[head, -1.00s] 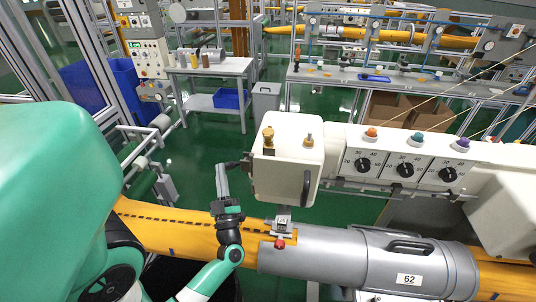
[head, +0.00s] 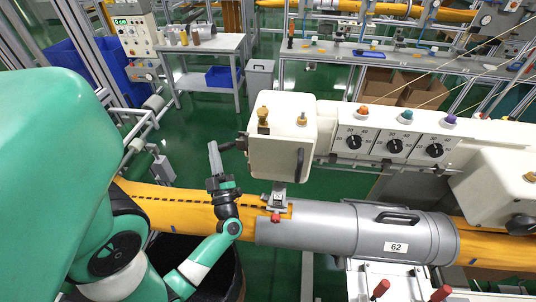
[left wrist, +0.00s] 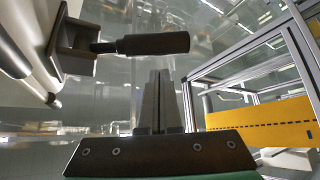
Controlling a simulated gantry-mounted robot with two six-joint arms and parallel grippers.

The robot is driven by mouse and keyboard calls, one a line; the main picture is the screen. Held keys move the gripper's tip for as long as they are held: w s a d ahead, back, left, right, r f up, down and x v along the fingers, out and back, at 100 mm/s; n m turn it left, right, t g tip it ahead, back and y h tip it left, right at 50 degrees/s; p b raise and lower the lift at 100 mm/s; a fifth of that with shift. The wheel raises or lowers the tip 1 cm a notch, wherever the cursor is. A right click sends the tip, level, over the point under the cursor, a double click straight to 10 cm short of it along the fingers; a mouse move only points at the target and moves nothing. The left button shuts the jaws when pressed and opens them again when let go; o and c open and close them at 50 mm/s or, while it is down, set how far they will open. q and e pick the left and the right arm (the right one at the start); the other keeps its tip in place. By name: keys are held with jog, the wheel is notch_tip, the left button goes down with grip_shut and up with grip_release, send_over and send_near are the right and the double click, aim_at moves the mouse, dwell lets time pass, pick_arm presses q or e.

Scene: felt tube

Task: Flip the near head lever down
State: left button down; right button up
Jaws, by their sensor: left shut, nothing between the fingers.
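The near head is a cream box (head: 283,140) above the tube, with a black lever (head: 233,145) sticking out of its left side. In the left wrist view the lever's dark cylindrical grip (left wrist: 152,44) lies level, pointing right from a dark bracket (left wrist: 75,47). My left gripper (head: 214,148) is by the free end of the lever in the head view, with its fingers pointing up. In the left wrist view its fingers (left wrist: 162,78) are together and empty, their tips just below the grip in the picture. I cannot tell whether they touch. My right gripper is not in view.
An orange felt tube (head: 175,207) runs through a grey cylinder (head: 335,230) labelled 62, below the head. A panel with several black dials (head: 394,145) stands right of the box. A black handle (head: 299,165) is on the box's front. Green floor is open behind.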

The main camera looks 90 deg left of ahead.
pick_arm(q)
jog(key=s+d+r+b+v, duration=0.1)
jog(key=v, duration=0.8)
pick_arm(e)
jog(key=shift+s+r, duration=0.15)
pick_arm(q)
jog(key=shift+s+d+f, duration=0.1)
